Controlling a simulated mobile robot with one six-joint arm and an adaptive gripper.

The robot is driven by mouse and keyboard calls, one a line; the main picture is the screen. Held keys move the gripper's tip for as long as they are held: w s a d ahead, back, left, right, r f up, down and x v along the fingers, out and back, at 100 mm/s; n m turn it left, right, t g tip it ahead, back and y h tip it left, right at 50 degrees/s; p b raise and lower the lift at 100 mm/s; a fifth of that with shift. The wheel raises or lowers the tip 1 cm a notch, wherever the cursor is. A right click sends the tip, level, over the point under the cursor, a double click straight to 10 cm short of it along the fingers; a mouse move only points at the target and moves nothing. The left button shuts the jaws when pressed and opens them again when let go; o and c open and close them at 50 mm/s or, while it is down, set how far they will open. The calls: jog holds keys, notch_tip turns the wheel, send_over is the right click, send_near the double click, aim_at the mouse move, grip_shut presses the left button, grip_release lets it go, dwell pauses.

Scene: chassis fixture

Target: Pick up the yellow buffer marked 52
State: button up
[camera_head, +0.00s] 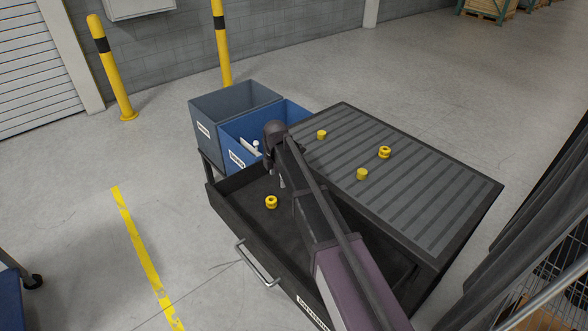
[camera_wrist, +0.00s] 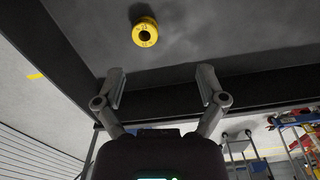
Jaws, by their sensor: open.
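A yellow ring-shaped buffer (camera_head: 271,202) lies in the open dark drawer (camera_head: 232,207) in the head view. Another spool-like yellow buffer (camera_head: 384,153) and two plain yellow pieces (camera_head: 321,135) (camera_head: 362,174) sit on the ribbed top; no numbers are readable there. My gripper (camera_wrist: 164,88) is open and empty, its fingers apart and short of the buffer. In the head view my arm partly hides the drawer.
A grey bin (camera_head: 235,98) and a blue bin (camera_head: 290,112) with pale items stand behind the drawer. The ribbed top (camera_head: 430,200) lies right of the drawer. A metal handle (camera_head: 258,265) sticks out in front. Yellow posts (camera_head: 113,75) stand at the back left.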

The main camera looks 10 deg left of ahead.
jog(key=shift+s+d+r+m+p, duration=0.25)
jog(key=shift+s+d+m, duration=3.65)
jog(key=shift+d, duration=1.6)
jog(key=shift+s+d+r+m+p, duration=0.25)
jog(key=shift+s+d+m, duration=2.7)
jog(key=shift+d+m, duration=2.2)
jog(key=shift+s+d+r+m+p, duration=0.25)
jog(key=shift+s+d+m, duration=3.4)
jog(key=shift+d, duration=2.25)
jog(key=shift+w, duration=0.25)
